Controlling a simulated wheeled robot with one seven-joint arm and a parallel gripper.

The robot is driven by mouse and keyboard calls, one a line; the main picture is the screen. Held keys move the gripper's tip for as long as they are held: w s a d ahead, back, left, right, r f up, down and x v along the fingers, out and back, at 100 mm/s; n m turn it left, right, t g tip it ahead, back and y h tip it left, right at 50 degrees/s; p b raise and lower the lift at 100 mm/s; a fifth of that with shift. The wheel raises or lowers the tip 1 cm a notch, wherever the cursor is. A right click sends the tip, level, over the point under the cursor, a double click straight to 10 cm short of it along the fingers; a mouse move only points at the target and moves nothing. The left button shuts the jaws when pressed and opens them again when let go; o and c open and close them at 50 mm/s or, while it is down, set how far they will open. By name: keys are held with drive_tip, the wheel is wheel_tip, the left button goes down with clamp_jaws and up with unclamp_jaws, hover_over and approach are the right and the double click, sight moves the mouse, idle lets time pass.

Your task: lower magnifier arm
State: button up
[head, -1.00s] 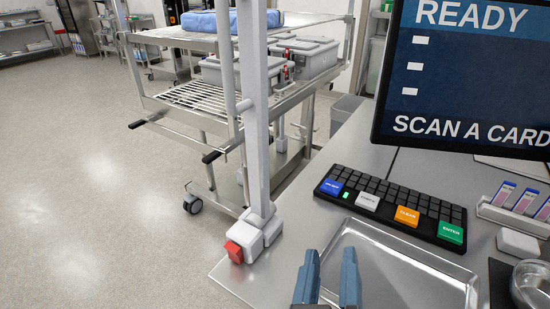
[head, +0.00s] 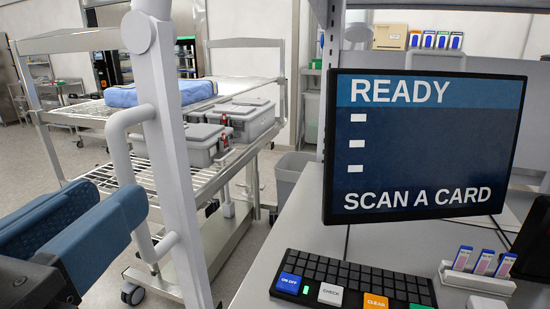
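The magnifier arm (head: 172,130) is a pale grey bar that runs from a round joint at the top of the head view down and slightly right, past the bottom edge. A bent grey handle (head: 121,150) stands out on its left side. My gripper (head: 112,203), with two blue fingers, is at the lower left. Its fingers point toward the handle and are parted, with nothing seen between them. The fingertips look close to the handle, but I cannot tell the exact gap. The magnifier's lens is not in view.
A wire-shelf cart (head: 98,178) with grey boxes (head: 240,119) and a blue folded cloth (head: 160,93) stands behind the arm. On the right, a desk (head: 300,236) holds a monitor (head: 425,150), a keyboard (head: 340,275) and a slide rack (head: 475,280).

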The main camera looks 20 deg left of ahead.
sight(148, 256)
drive_tip(key=shift+w+a+p, duration=0.15)
drive_tip(key=shift+w+p, duration=0.05)
drive_tip(key=shift+w, duration=0.85)
drive_tip(key=shift+w+a+p, duration=0.1)
drive_tip(key=shift+w+p, duration=0.1)
drive_tip(key=shift+w, duration=0.85)
drive_tip(key=shift+c, duration=0.2)
clamp_jaws()
